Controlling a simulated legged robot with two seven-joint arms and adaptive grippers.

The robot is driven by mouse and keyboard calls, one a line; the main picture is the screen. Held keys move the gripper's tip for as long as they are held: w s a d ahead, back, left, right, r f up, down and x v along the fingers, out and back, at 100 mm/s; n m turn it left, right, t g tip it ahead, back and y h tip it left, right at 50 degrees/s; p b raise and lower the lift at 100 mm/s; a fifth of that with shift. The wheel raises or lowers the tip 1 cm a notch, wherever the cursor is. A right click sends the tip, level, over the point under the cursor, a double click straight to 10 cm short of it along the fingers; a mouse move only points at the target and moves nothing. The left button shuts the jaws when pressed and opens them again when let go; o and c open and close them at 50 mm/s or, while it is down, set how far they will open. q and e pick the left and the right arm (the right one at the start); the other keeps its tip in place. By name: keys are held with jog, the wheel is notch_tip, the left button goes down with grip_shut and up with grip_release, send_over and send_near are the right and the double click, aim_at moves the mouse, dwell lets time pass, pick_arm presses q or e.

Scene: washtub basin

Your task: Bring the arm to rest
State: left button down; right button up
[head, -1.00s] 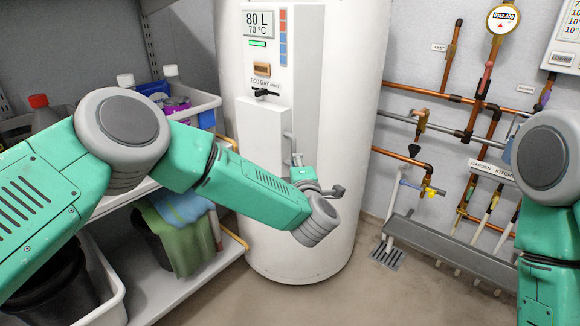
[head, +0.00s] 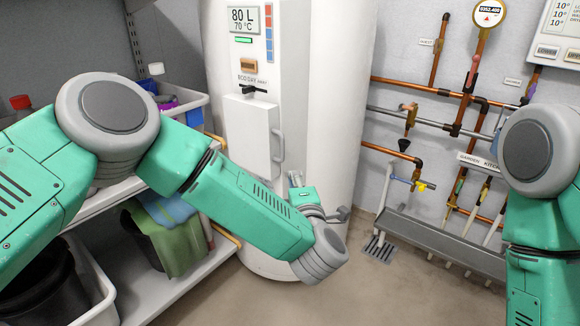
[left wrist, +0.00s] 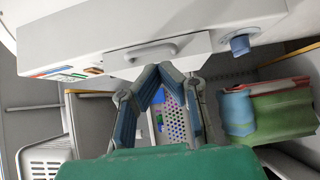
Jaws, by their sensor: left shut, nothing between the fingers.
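My left arm comes in from the left in the head view, with its elbow raised and its forearm sloping down to the right. My left gripper (head: 322,200) is in front of the white water heater (head: 338,110), mostly hidden behind its own wrist. In the left wrist view, the two fingers (left wrist: 158,70) lean together at the tips with nothing between them, below the heater's box door handle (left wrist: 150,52). In the head view this white door (head: 250,135) looks closed. My right arm stands at the right edge; its gripper is out of view.
A shelf (head: 180,285) on the left carries bins, bottles and hanging green (head: 180,245) and blue cloths. Copper pipes (head: 430,90) and a grey trough (head: 440,235) line the right wall. A floor drain (head: 378,248) lies right of the heater. The floor in front is clear.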

pick_arm(q)
jog(key=s+a+f+m+g+h+p, duration=0.3)
jog(key=s+a+f+m+g+p, duration=0.1)
jog(key=s+f+m, duration=0.5)
jog(key=s+a+f+m+g+h+p, duration=0.4)
jog(key=s+f+m, duration=0.3)
jog(key=s, duration=0.4)
jog(key=s+a+m+g+y+p, duration=0.1)
jog(key=s+a+g, duration=0.3)
jog(key=s+a, duration=0.4)
jog(key=s+a+m+g+y+p, duration=0.1)
jog(key=s+a+m+g, duration=0.3)
jog(key=s+a, duration=0.4)
jog(key=s+p, duration=0.1)
jog(key=s, duration=0.4)
jog(key=shift+a+g+y, duration=0.3)
jog(key=shift+g, duration=0.1)
jog(key=shift+w, duration=0.1)
